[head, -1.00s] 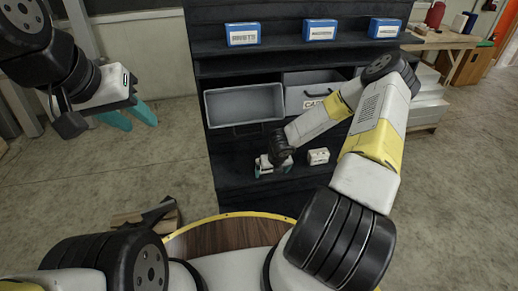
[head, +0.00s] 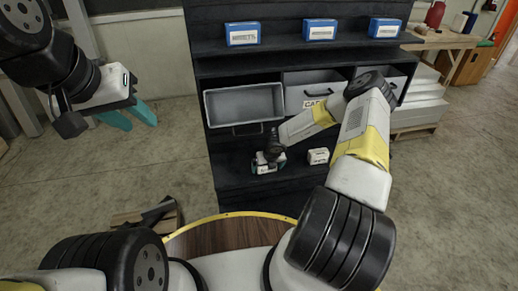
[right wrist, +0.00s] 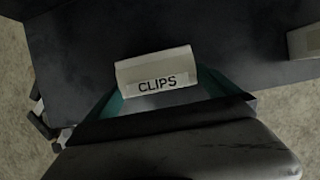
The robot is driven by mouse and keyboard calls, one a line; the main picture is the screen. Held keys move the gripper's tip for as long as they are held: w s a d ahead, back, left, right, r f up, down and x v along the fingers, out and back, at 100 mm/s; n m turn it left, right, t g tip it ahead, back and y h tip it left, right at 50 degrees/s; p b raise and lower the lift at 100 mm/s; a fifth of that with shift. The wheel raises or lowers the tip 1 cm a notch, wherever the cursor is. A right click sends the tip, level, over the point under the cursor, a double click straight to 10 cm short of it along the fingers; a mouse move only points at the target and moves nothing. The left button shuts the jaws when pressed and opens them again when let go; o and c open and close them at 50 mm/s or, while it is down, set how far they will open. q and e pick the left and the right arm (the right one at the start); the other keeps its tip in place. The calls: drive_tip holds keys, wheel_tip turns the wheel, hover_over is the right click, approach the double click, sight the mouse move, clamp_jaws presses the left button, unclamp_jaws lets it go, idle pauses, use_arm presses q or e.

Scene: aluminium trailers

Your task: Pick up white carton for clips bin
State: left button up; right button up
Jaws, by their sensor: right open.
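A white carton (right wrist: 154,66) with a CLIPS label stands on the dark lower shelf in the right wrist view. It also shows, partly covered by my wrist, in the head view (head: 266,169). My right gripper (right wrist: 162,90) is open, with one teal finger on each side of the carton; I cannot tell whether they touch it. It also shows in the head view (head: 269,165). My left gripper (head: 130,115) hangs empty over the floor at the left, its teal fingers apart.
A second white carton (head: 318,156) stands to the right on the lower shelf (head: 232,180). Above are an open, empty-looking grey bin (head: 245,104), a labelled grey bin (head: 299,92) partly behind my arm, and another bin. Blue boxes (head: 242,34) line the top shelf.

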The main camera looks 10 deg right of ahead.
drive_tip(key=c, duration=1.4)
drive_tip(key=shift+r, duration=0.15)
